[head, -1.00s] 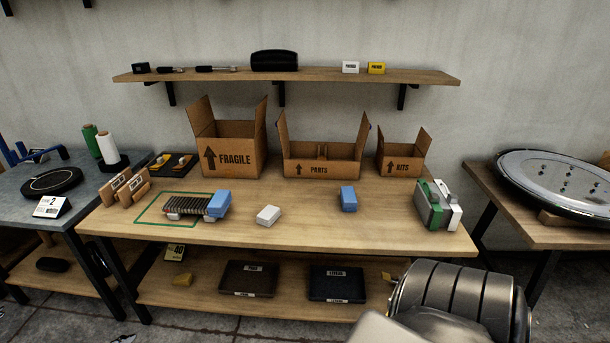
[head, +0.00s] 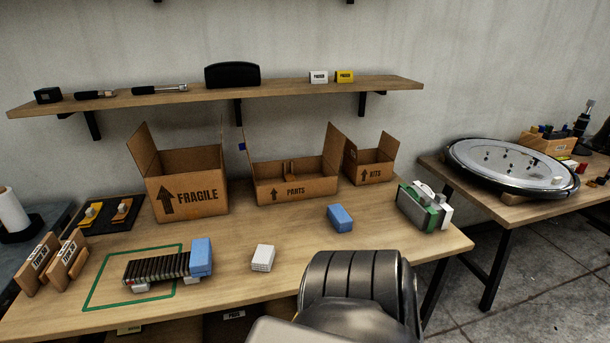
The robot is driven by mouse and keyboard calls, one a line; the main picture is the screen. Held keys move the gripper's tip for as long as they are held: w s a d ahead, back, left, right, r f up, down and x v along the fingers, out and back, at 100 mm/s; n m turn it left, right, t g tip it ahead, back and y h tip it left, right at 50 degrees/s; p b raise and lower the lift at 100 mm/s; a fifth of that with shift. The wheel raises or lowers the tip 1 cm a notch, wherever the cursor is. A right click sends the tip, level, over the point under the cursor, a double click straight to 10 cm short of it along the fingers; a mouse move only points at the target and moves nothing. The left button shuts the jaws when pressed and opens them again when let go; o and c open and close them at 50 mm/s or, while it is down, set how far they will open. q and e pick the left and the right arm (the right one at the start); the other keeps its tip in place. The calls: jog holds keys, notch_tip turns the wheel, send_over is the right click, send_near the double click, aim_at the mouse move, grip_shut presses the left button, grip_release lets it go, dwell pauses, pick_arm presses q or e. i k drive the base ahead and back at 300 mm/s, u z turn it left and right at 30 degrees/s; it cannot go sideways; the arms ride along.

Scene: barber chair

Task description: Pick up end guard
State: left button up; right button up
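Nothing here is labelled as an end guard. A blue block (head: 341,218) lies alone on the workbench (head: 225,262), right of the middle. I cannot tell from the picture which one is the end guard. A small white block (head: 263,257) lies between them. Neither gripper is in view. A ribbed metallic arm part of mine covers the front edge of the bench at the bottom middle.
Open cartons marked FRAGILE (head: 190,191), PARTS (head: 296,187) and KITS (head: 371,172) line the back. A green and white device (head: 424,206) stands at the right end. Wooden blocks (head: 68,260) stand at the left. Bench space around the lone blue block is clear.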

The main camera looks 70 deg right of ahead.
aim_at(342, 222)
jog(key=i, duration=0.15)
jog(key=z, duration=0.75)
